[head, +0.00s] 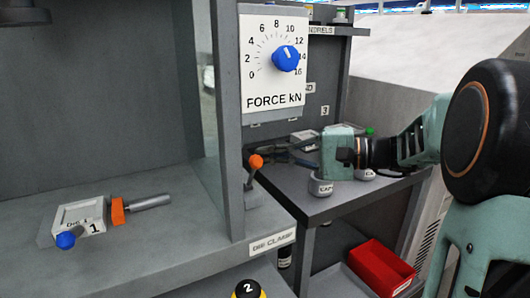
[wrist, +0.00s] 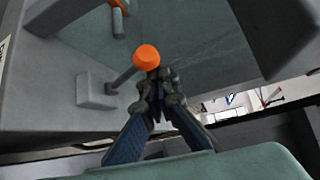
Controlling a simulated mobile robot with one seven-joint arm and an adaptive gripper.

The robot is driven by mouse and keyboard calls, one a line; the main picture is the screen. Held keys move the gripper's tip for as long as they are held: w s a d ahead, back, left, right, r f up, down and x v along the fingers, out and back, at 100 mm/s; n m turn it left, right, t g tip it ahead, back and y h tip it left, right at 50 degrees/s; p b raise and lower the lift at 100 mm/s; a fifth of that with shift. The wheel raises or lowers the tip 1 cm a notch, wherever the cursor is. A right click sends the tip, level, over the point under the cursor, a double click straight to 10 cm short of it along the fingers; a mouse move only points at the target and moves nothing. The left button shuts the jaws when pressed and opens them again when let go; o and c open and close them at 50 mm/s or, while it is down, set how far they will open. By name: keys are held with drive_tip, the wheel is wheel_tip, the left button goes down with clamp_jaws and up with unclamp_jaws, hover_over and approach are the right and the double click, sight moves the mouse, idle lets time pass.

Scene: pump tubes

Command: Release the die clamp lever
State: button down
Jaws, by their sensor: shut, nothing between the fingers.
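The die clamp lever has an orange knob (head: 255,161) on a thin grey rod that rises from a small block at the front corner of the press frame. The "DIE CLAMP" label (head: 272,241) is below it. In the wrist view the knob (wrist: 146,57) is just beyond my fingertips, and the rod slants down-left to its grey block (wrist: 96,92). My gripper (head: 270,154) reaches in from the right, shut and empty, with its tips close beside the knob. The wrist view shows the tips (wrist: 160,84) together; whether they touch the knob I cannot tell.
A die block (head: 78,219) marked 1 with a blue knob and an orange-collared rod (head: 148,202) lie on the press bed. The force dial (head: 285,58) is above the lever. Labelled cups (head: 320,187) stand on the side table, and a red bin (head: 380,267) is below.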

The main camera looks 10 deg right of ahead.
drive_tip(key=shift+s+d+f, duration=0.25)
drive_tip(key=shift+s+f, duration=0.2)
drive_tip(key=shift+s, duration=0.15)
drive_tip(key=shift+s+d+f, duration=0.25)
drive_tip(key=shift+s+f, duration=0.15)
drive_tip(key=shift+s, duration=0.15)
drive_tip(key=shift+s, duration=0.1)
wheel_tip(320, 180, up, 3)
drive_tip(key=w+p, duration=0.3)
drive_tip(key=d+f, duration=0.1)
drive_tip(key=d, duration=0.2)
drive_tip(key=d+f, duration=0.2)
drive_tip(key=d, duration=0.1)
drive_tip(key=s+d+f, duration=0.1)
drive_tip(key=d+f, duration=0.1)
drive_tip(key=d, duration=0.1)
drive_tip(key=shift+d+f, duration=0.15)
drive_tip(key=shift+f, duration=0.1)
drive_tip(key=shift+r+p, duration=0.1)
drive_tip(key=shift+p, duration=0.3)
